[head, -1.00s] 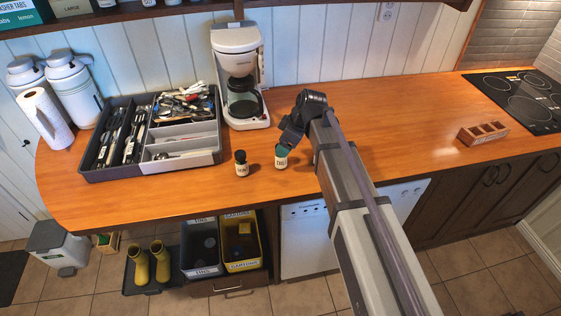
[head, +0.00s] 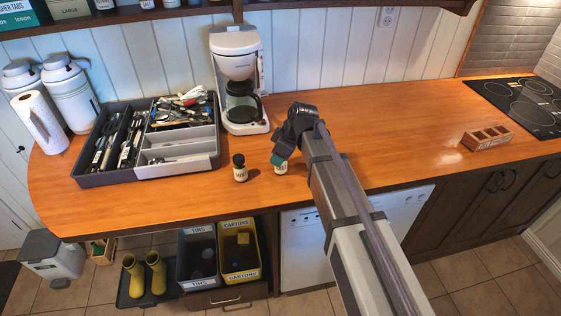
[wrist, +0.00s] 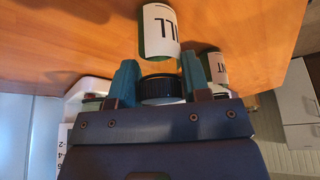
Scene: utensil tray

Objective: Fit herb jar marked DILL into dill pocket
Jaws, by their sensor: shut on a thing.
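The DILL jar is white-labelled with a black lid; its label (head: 281,168) shows below my gripper (head: 279,158) in the head view. In the wrist view, letters "ILL" show on the jar (wrist: 160,32), and its black lid lies between the teal fingers of my gripper (wrist: 160,88). My gripper is shut on the jar from above. The jar looks to be at the counter; I cannot tell if its base touches. The small wooden rack (head: 486,143) with several pockets sits at the right on the counter. Its front marking is too small to read, so the dill pocket cannot be told apart.
A second black-lidded jar (head: 239,173) stands just left of the held one; its label ends in "NT" in the wrist view (wrist: 218,68). A coffee maker (head: 237,60) and cutlery tray (head: 107,179) are farther left. The counter toward the rack is clear; a cooktop (head: 520,105) lies beyond.

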